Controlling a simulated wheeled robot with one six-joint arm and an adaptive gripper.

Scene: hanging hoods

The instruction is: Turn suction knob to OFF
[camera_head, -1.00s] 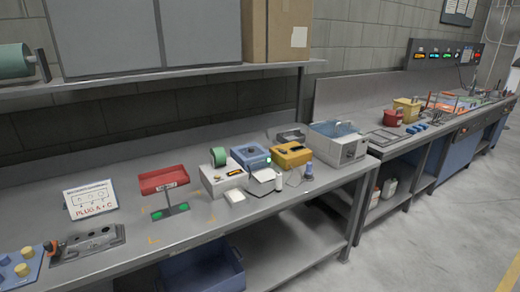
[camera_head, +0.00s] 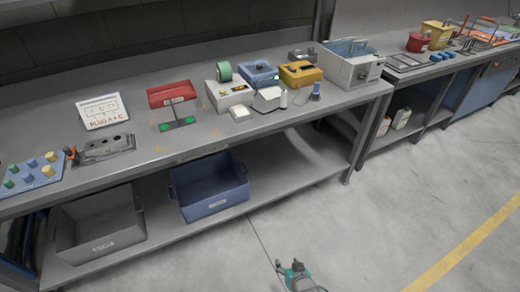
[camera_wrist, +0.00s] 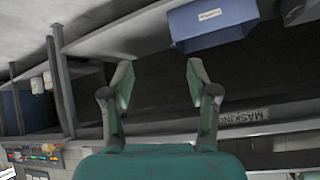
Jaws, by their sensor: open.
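No suction knob can be made out for certain. A blue box (camera_head: 257,74) with a dark top part and a small green light stands on the bench. A yellow box (camera_head: 301,74) with a dark top part and a white box (camera_head: 229,95) stand beside it. Their markings are too small to read. My gripper (camera_wrist: 158,75) is open and empty in the wrist view, its two fingers spread apart. In the head view my teal arm end shows at the bottom edge, below and in front of the bench, apart from the boxes.
The bench (camera_head: 235,137) also holds a red tray on a stand (camera_head: 172,95), a sign (camera_head: 103,112), a knob panel (camera_head: 31,174) and a grey bath (camera_head: 352,66). A blue bin (camera_head: 209,187) and a grey bin (camera_head: 97,228) sit on the lower shelf. The floor in front is clear.

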